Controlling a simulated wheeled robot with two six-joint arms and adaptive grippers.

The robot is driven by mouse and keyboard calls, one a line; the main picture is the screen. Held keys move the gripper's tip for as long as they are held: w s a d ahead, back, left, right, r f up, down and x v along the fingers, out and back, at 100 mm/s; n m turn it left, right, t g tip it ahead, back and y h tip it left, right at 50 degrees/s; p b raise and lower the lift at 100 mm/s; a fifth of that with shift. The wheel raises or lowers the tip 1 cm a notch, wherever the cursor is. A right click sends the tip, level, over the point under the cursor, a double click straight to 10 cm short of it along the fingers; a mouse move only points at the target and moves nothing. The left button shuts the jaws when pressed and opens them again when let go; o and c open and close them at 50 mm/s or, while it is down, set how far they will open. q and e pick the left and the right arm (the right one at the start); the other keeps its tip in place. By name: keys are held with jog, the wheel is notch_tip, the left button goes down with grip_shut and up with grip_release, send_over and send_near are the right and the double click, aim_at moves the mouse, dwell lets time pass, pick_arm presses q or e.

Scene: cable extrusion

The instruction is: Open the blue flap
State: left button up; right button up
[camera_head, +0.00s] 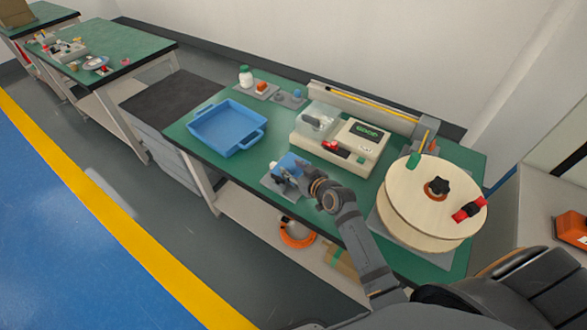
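The blue flap (291,162) is on a small device on a grey plate (268,184) at the front edge of the green-topped bench, in front of the beige machine. My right arm reaches in from the lower right. My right gripper (284,177) is at the flap and partly covers it and the device. Its fingers are small and merge with the grey parts, so I cannot tell whether they are open or touching the flap. My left gripper is not in view.
A blue tray (228,128) sits left on the bench. The beige machine (340,142) stands behind my gripper. A large cable spool (420,200) is at the right. A white bottle (245,76) stands at the back. Orange cable (297,236) lies on the lower shelf.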

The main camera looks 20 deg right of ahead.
jog(key=c, duration=0.7)
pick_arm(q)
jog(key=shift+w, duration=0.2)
pick_arm(e)
grip_shut()
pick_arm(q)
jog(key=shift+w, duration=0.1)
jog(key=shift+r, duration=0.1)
